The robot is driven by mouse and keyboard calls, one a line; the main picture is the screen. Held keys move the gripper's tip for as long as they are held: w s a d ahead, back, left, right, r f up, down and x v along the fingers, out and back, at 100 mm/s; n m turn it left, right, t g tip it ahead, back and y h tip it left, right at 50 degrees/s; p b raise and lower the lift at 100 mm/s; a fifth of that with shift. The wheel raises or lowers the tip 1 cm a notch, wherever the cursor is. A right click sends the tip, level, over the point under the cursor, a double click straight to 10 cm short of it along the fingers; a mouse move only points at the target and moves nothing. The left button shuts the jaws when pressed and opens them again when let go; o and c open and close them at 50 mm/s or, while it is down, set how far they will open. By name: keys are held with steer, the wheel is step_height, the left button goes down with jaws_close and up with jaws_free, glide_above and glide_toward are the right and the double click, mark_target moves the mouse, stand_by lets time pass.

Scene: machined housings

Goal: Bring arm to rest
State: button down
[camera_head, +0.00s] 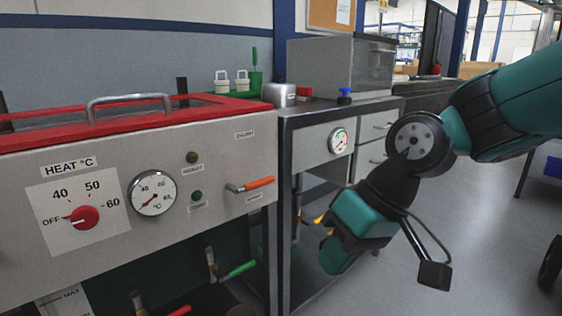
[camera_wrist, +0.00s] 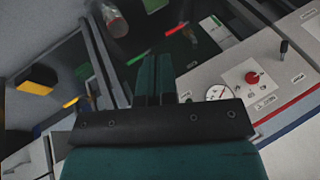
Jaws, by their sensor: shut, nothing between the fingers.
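My arm comes in from the upper right in the head view, teal with black joints. My gripper (camera_head: 338,256) hangs low in front of the grey bench, tilted down and to the left. In the wrist view the fingers of my gripper (camera_wrist: 154,75) lie side by side, shut, with nothing between them. The gripper appears apart from the machine and the bench. Its fingertips are partly unclear in the head view.
A bench with a gauge (camera_head: 338,140) and metal box (camera_head: 340,66) stands behind. Grey floor (camera_head: 450,205) is open right.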

steer(key=s+d+h, duration=0.1)
steer(key=s+d, duration=0.6)
steer(key=s, duration=0.4)
step_height(320, 180, up, 31)
steer(key=p, duration=3.1)
steer(key=shift+s+d+f+h, duration=0.2)
steer(key=shift+s+d+h, duration=0.05)
steer(key=shift+s+h, duration=0.1)
